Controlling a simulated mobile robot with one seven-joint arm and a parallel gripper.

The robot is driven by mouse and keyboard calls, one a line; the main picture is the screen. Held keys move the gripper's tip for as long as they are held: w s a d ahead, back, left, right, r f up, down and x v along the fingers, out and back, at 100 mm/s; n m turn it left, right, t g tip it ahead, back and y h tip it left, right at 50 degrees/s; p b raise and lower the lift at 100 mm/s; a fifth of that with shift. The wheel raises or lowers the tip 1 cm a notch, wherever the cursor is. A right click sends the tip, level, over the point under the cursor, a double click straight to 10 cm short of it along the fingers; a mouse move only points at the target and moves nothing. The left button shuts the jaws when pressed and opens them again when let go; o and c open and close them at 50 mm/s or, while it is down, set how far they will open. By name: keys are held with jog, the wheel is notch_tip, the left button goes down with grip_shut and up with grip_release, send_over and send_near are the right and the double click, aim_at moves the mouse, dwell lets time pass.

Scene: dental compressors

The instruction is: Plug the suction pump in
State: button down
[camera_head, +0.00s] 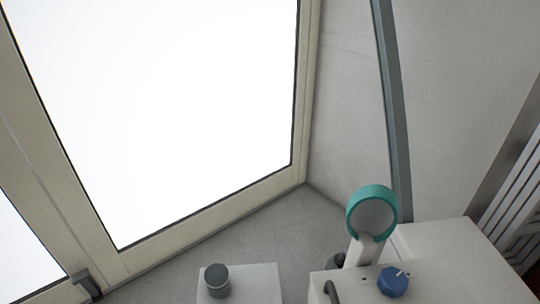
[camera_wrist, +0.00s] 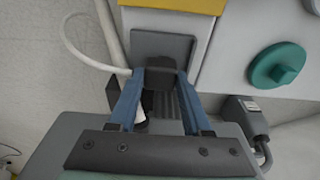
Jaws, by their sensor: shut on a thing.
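In the wrist view, my gripper (camera_wrist: 160,78) has its two blue fingers shut on a dark block that looks like the plug (camera_wrist: 159,88). The plug is right in front of a grey plate (camera_wrist: 165,45) on a white upright panel, which looks like the socket. I cannot tell whether the plug touches the plate or is in it; the contact face is hidden. A white cable (camera_wrist: 76,45) loops from the left toward the fingers. The suction pump cannot be made out for certain. My gripper is not seen in the head view.
A teal round knob (camera_wrist: 277,65) on a white surface and a dark grey fitting (camera_wrist: 246,116) are right of the gripper. The head view shows a bright window (camera_head: 170,100), a blue knob (camera_head: 393,281) on a white casing, and a grey cylinder (camera_head: 216,281) on a white box.

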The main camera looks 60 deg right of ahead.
jog(key=shift+f+b, duration=0.3)
jog(key=shift+f, duration=0.2)
jog(key=shift+c, duration=1.3)
grip_release()
notch_tip(320, 180, up, 13)
jog(key=w+a+p, duration=0.1)
jog(key=p, duration=0.6)
jog(key=shift+w+a+p, duration=0.2)
jog(key=shift+p, duration=0.1)
jog(key=shift+f, duration=0.15)
